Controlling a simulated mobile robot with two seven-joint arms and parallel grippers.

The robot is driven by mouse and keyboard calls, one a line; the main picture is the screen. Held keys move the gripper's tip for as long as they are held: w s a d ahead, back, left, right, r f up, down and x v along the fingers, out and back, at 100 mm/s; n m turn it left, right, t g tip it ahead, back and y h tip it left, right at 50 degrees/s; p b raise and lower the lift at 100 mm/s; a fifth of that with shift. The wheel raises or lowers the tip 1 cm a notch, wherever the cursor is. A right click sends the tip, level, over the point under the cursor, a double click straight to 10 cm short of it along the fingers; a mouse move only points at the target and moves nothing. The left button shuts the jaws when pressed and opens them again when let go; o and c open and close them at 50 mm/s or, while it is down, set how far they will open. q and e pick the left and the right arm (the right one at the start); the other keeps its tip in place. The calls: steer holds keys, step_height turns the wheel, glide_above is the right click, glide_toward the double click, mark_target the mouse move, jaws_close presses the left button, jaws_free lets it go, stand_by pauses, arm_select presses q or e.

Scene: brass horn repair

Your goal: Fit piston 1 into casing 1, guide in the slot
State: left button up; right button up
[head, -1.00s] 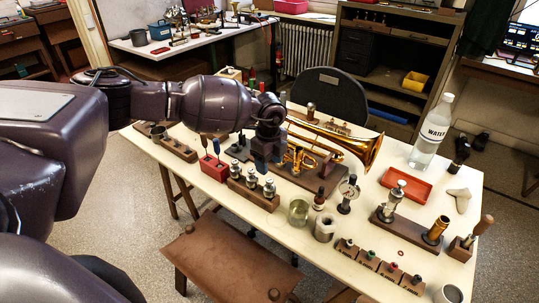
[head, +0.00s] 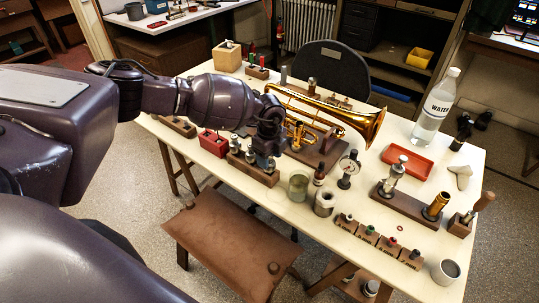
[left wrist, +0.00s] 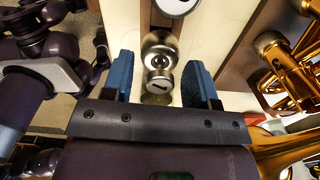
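My left gripper (head: 264,160) is over the dark wooden rack (head: 258,177) near the table's front edge. Silvery pistons stand upright in the rack, one showing left of the gripper (head: 234,147). In the left wrist view the blue fingers of the left gripper (left wrist: 159,88) are apart, with a silvery piston (left wrist: 160,56) between or just beyond them and not clasped. Which piston is number 1 I cannot tell. The brass horn (head: 345,115) lies behind the gripper, its valve casings (head: 299,134) partly hidden. Its slot is too small to see. My right gripper is not in view.
A red block (head: 213,143) stands left of the rack. Farther right are a red tray (head: 407,163) and a water bottle (head: 436,108).

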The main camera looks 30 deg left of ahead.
arm_select(q)
jaws_close()
steer(key=shift+r, duration=0.1)
